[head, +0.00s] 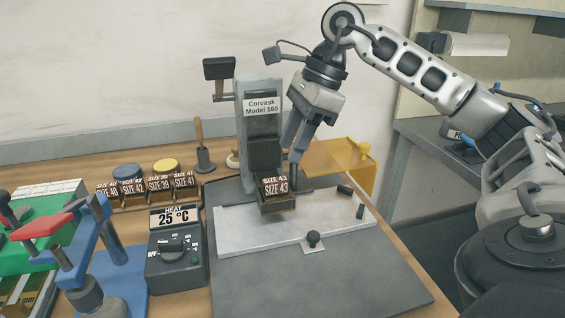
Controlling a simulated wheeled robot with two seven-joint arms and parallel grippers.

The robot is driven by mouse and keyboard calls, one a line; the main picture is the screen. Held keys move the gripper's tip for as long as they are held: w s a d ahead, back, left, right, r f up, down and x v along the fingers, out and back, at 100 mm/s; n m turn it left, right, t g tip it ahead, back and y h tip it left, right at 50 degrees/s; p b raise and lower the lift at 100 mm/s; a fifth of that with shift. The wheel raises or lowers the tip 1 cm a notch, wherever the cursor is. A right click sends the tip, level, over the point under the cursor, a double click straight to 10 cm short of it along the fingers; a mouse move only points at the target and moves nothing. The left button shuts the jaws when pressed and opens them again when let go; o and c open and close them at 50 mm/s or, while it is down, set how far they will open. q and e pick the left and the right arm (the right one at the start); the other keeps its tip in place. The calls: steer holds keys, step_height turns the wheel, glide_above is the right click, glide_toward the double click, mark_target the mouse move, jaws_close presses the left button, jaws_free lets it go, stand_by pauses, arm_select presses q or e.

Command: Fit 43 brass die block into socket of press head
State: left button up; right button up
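The size 43 brass die block (278,206) is a dark brown block with a "SIZE 43" label, under the press head (265,155) of the Corvask Model 160 press and above its pale base plate (235,235). My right gripper (292,158) reaches down from the upper right, beside the press head. Its fingers come down to the block's back right edge and appear to hold it there; the contact is partly hidden. The socket in the press head is not clearly visible, and I cannot tell whether the block touches it. My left gripper is not in view.
Other die blocks stand in a rack (130,205) at the left. A heat control box (177,262) reading 25 °C sits before them. A blue and red clamp device (90,250) stands at the lower left. A yellow tray (340,160) is right of the press. The front of the grey mat (330,285) is clear.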

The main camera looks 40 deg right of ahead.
steer(key=v, duration=0.4)
steer(key=shift+d+r, duration=0.1)
steer(key=shift+r, duration=0.1)
steer(key=shift+s, duration=0.1)
stand_by(0.3)
